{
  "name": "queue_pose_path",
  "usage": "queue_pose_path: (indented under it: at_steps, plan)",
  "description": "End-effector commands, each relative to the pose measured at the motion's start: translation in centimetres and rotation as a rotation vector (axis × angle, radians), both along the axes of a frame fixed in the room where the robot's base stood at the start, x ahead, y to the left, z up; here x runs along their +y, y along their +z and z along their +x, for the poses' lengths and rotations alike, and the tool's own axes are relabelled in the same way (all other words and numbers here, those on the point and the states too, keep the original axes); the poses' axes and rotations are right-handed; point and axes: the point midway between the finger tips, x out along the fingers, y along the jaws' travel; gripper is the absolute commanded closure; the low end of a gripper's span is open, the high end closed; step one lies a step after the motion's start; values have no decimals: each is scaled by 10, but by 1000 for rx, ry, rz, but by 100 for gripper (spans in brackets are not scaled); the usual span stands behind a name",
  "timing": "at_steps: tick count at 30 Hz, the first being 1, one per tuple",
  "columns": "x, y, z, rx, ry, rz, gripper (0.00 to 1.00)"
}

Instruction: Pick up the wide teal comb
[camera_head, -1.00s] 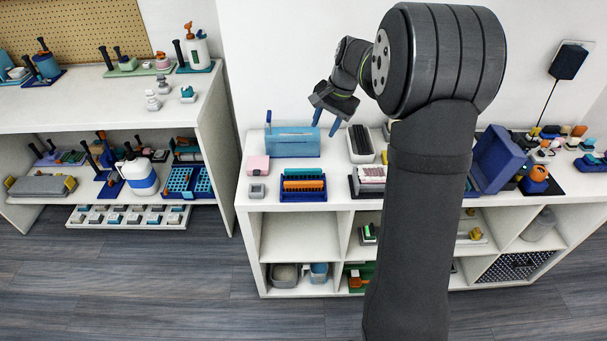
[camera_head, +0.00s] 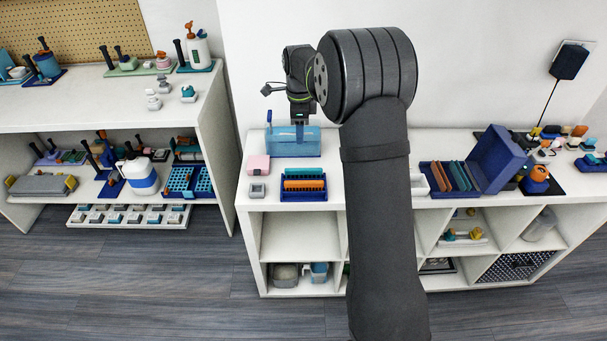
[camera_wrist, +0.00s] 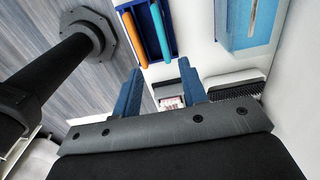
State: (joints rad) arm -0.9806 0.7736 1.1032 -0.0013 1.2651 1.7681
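A blue rack (camera_head: 303,197) stands on the white shelf top, left of my arm. A teal bar, seemingly the wide teal comb (camera_head: 304,172), sits in it behind orange bars (camera_head: 304,185). In the wrist view the teal bar (camera_wrist: 162,32) lies beside an orange bar (camera_wrist: 133,38) in the blue rack (camera_wrist: 146,14), beyond my fingertips. My gripper (camera_head: 299,138) points down at the clear teal box behind the rack. In the wrist view my gripper (camera_wrist: 160,66) has its two blue fingers wide apart, with nothing held. Comb teeth cannot be made out.
The clear teal box (camera_head: 280,142) stands behind the rack; it also shows in the wrist view (camera_wrist: 233,25). A pink block (camera_head: 258,164) and a grey block (camera_head: 258,190) sit left of the rack. An open blue case (camera_head: 497,160) stands right of my arm.

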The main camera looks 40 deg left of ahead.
Motion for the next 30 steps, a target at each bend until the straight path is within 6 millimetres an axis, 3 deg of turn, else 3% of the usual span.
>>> queue_pose_path:
  at_steps: [3, 10, 22, 30]
  plan:
    - [-1, -29, 0, 3, 0, -3, 61]
    - [-1, -75, 0, 2, 1, -2, 61]
    - [-3, -105, 4, 2, 1, -1, 61]
    - [-7, -143, 8, 1, 2, 1, 61]
